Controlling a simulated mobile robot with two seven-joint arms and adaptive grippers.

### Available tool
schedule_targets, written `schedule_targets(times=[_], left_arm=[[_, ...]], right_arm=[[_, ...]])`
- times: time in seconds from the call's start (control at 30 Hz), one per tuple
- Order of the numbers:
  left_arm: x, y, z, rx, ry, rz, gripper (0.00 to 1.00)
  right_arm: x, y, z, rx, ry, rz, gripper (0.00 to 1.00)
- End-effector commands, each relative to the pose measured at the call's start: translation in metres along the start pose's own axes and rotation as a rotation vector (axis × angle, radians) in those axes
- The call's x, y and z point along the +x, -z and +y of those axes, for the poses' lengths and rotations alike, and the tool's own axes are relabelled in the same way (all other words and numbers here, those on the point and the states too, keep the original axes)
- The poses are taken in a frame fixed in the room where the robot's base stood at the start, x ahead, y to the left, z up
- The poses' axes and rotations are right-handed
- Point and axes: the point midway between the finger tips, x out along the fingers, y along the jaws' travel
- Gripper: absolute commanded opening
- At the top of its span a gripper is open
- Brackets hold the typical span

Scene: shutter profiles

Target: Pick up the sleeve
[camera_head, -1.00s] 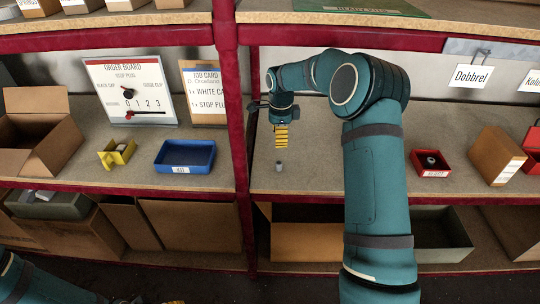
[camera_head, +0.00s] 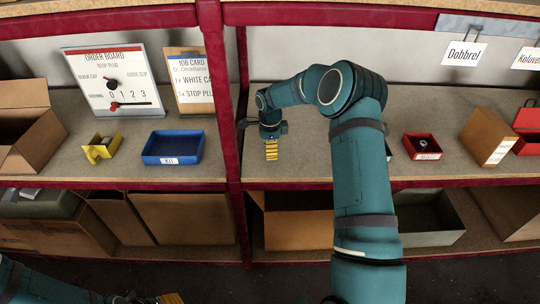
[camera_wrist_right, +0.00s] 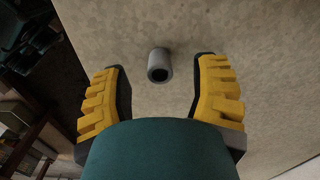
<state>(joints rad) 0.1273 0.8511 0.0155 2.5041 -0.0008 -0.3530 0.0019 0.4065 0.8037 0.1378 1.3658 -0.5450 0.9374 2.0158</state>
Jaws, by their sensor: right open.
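The sleeve (camera_wrist_right: 159,66) is a small grey hollow cylinder standing on the shelf board. In the right wrist view it sits between and slightly beyond my two fingertips, touching neither. My right gripper (camera_head: 271,152) is open and empty, pointing down just above the shelf board; its ribbed yellow fingers also show in the right wrist view (camera_wrist_right: 159,84). In the head view the fingers cover the sleeve. My left gripper (camera_head: 172,299) only shows as a yellow bit at the bottom edge, too cut off to read.
A red upright (camera_head: 220,95) stands just left of my right gripper. Left of it are a blue kit tray (camera_head: 172,159), a yellow holder (camera_head: 99,150) and an order board (camera_head: 112,82). A small red bin (camera_head: 422,153) and a cardboard box (camera_head: 487,137) are at right.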

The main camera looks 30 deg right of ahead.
Motion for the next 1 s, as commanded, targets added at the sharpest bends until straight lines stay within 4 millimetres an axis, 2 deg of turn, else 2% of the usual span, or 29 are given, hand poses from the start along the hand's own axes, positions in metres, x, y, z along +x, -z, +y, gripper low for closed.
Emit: schedule_targets(times=[0.03, 0.17, 0.47, 0.6, 0.63, 1.0], left_arm=[[0.003, 0.0, -0.001, 0.0, 0.0, 0.001, 0.52], [0.005, 0.001, -0.002, 0.0, 0.0, 0.002, 0.52], [0.004, 0.001, -0.002, 0.0, 0.0, 0.003, 0.52], [0.004, 0.001, -0.002, 0.0, 0.0, 0.003, 0.52], [0.004, 0.001, -0.002, 0.0, 0.0, 0.003, 0.52], [0.004, 0.001, -0.001, 0.0, 0.0, 0.002, 0.52]], right_arm=[[0.01, 0.001, 0.001, 0.001, -0.003, -0.001, 0.61], [0.021, 0.0, 0.0, 0.0, -0.001, 0.0, 0.61], [0.022, 0.0, 0.0, 0.0, 0.0, 0.0, 0.59], [0.022, 0.0, 0.0, 0.0, 0.0, 0.0, 0.1], [0.022, 0.0, 0.0, 0.0, 0.0, 0.0, 0.05], [0.02, 0.0, 0.0, 0.0, 0.001, 0.0, 0.04]])
